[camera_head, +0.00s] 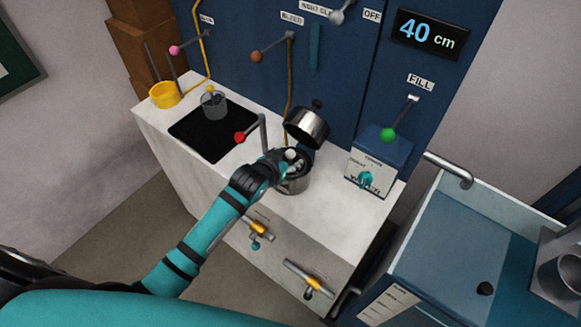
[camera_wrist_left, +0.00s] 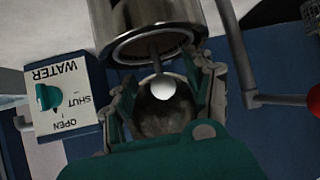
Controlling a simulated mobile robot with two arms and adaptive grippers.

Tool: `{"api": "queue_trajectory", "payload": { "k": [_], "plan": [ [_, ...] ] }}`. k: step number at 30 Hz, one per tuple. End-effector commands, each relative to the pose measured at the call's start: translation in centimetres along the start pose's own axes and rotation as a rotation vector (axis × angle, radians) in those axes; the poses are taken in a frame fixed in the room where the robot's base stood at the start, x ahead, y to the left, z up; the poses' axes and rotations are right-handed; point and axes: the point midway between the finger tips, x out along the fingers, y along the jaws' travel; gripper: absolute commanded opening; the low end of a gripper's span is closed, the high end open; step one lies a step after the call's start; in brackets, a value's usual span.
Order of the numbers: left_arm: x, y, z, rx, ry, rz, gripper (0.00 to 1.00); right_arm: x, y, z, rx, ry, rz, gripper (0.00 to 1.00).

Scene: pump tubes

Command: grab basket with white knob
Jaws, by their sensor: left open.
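The white knob (camera_head: 291,155) sits on a thin rod above the open metal pot (camera_head: 294,185) on the white counter. It also shows in the left wrist view (camera_wrist_left: 162,87), with the rod running to the pot (camera_wrist_left: 150,42). The basket body is hidden inside the pot. My left gripper (camera_head: 287,164) is at the pot's mouth. Its open fingers (camera_wrist_left: 163,92) stand on either side of the knob in the wrist view, and I cannot tell whether they touch it. My right gripper is not in view.
The pot's lid (camera_head: 306,126) is tilted up behind it. A red-knobbed lever (camera_head: 240,137) stands left, and the water control box (camera_head: 379,162) right.

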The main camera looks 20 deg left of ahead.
Motion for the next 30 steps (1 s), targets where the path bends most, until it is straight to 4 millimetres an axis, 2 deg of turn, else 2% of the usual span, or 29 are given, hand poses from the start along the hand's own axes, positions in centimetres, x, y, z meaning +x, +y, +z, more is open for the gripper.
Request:
{"api": "queue_trajectory", "payload": {
  "k": [4,12,24,30],
  "plan": [
    [1.32,0.04,0.01,0.000,0.000,0.000,0.53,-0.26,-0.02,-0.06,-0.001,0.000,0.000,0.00],
    [1.53,0.07,0.08,0.000,0.001,0.001,0.53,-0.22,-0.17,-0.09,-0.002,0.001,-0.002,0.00],
    [1.51,0.06,0.09,0.000,0.000,0.001,0.01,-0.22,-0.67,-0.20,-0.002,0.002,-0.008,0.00],
    [1.50,0.06,0.08,0.000,0.000,0.001,0.00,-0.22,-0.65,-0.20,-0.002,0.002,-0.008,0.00]
  ]
}}
